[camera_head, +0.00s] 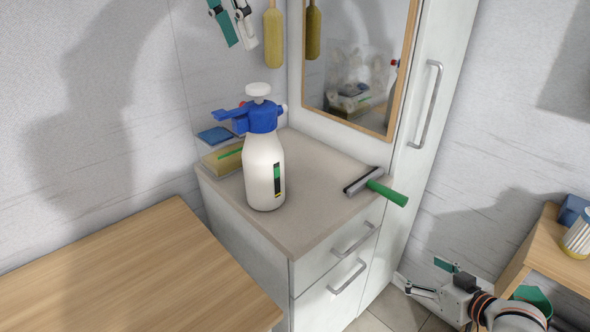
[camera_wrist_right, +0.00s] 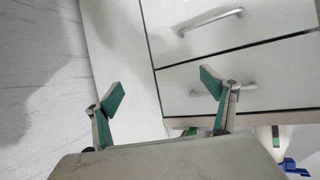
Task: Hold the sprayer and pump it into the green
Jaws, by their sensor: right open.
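The sprayer (camera_head: 262,165), a white bottle with a blue head and white pump knob, stands upright on the grey cabinet top (camera_head: 318,165). Part of it shows upside down at the lower right of the right wrist view (camera_wrist_right: 290,166). A green object (camera_head: 536,297), perhaps a container, is partly hidden behind my right arm at the lower right. My left gripper (camera_head: 236,44) is at the top, above and left of the sprayer, fingers apart and empty. My right gripper (camera_head: 422,276) is low, right of the cabinet, open and empty; its fingers show in the wrist view (camera_wrist_right: 165,98).
A squeegee (camera_head: 376,186) with a green handle lies at the cabinet's right edge. A brush (camera_head: 273,38) hangs beside the mirror (camera_head: 360,60). Wooden tops stand at left (camera_head: 130,275) and right (camera_head: 550,245).

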